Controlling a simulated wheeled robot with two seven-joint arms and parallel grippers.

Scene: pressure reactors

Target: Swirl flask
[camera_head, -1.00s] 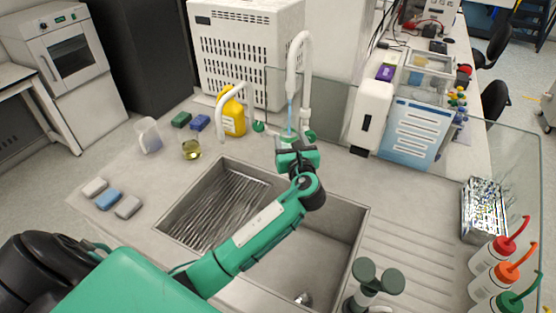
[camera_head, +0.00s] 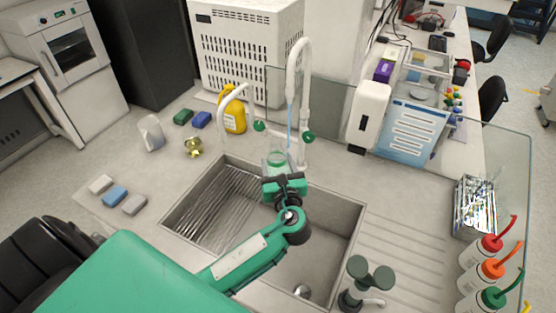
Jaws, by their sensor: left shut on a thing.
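A clear glass flask (camera_head: 277,158) with a greenish tint stands out beyond my left gripper (camera_head: 284,180), at the back edge of the sink. My left gripper is shut on the flask, and its jaws hide the flask's near side. A thin blue stream of water (camera_head: 290,122) comes down from the white tap (camera_head: 303,70) just behind the flask. I cannot tell whether the stream enters it. My right gripper is not in view.
The steel sink (camera_head: 355,215) lies below my left arm. A yellow bottle (camera_head: 234,115), a small beaker with yellow liquid (camera_head: 193,147) and a clear jug (camera_head: 151,133) stand on the counter behind. Wash bottles (camera_head: 480,252) and a green-knobbed tap (camera_head: 367,280) are at the right.

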